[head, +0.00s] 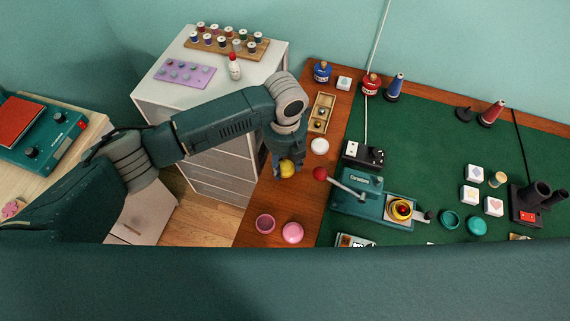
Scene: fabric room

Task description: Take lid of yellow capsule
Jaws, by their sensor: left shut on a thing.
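My left gripper (286,161) points down over the wooden strip at the left of the table. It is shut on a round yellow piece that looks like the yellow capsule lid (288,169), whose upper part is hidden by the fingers. A yellow cup-like piece with something red in it (400,209), perhaps the other half of the capsule, sits in the green press (358,203) to the right. My right gripper is not in view.
A white ball (320,146) and the press's red-knobbed lever (320,174) are close to the right of my left gripper. Pink capsule halves (292,232) lie in front, and a wooden box (321,113) is behind. A white cabinet (222,140) stands left under my arm.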

